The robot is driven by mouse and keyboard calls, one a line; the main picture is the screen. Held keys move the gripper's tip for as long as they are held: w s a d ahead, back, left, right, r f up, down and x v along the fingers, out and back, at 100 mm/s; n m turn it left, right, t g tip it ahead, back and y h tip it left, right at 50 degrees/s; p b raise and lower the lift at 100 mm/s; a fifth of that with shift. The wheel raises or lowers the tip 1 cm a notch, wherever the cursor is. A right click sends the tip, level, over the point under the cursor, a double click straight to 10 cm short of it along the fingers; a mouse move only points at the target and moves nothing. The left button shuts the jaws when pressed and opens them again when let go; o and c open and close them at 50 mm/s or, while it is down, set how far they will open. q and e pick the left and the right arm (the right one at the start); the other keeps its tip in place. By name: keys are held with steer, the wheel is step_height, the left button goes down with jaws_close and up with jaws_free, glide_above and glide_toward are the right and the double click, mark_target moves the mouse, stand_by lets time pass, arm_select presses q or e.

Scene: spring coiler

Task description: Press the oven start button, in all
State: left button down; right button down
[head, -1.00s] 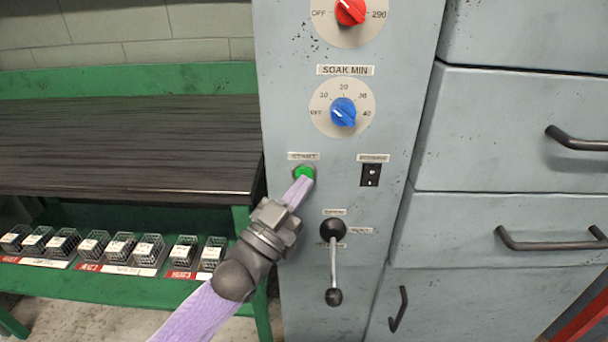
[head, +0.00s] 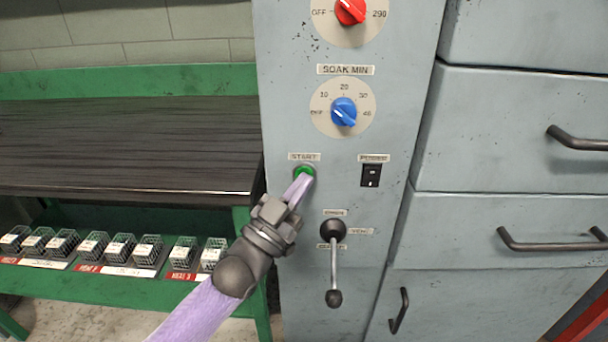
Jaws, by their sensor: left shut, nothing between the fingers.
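The green start button (head: 305,170) sits in a dark ring under the START label (head: 304,157) on the grey oven panel (head: 300,100). My left gripper (head: 303,180) is shut and empty, its fingertips at the lower edge of the button and covering part of it. I cannot tell whether the tips touch it or how far it is pushed in. My right gripper is not in view.
A black POWER switch (head: 371,175) is right of the button. The blue soak dial (head: 343,112) and red dial (head: 350,11) are above, a lever (head: 334,265) below. A dark bench top (head: 120,145) and several wire baskets (head: 120,247) are at left.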

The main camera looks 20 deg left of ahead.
arm_select(q)
steer(key=shift+s+d+r+p, duration=0.1)
steer(key=shift+s+p, duration=0.3)
steer(key=shift+p, duration=0.05)
steer(key=shift+s+d, duration=0.1)
steer(key=shift+s, duration=0.25)
steer(key=s+p, duration=0.2)
steer(key=s+d+p, duration=0.1)
steer(key=s, duration=0.2)
steer(key=shift+d+p, duration=0.2)
steer(key=shift+p, duration=0.2)
steer(key=shift+w, duration=0.1)
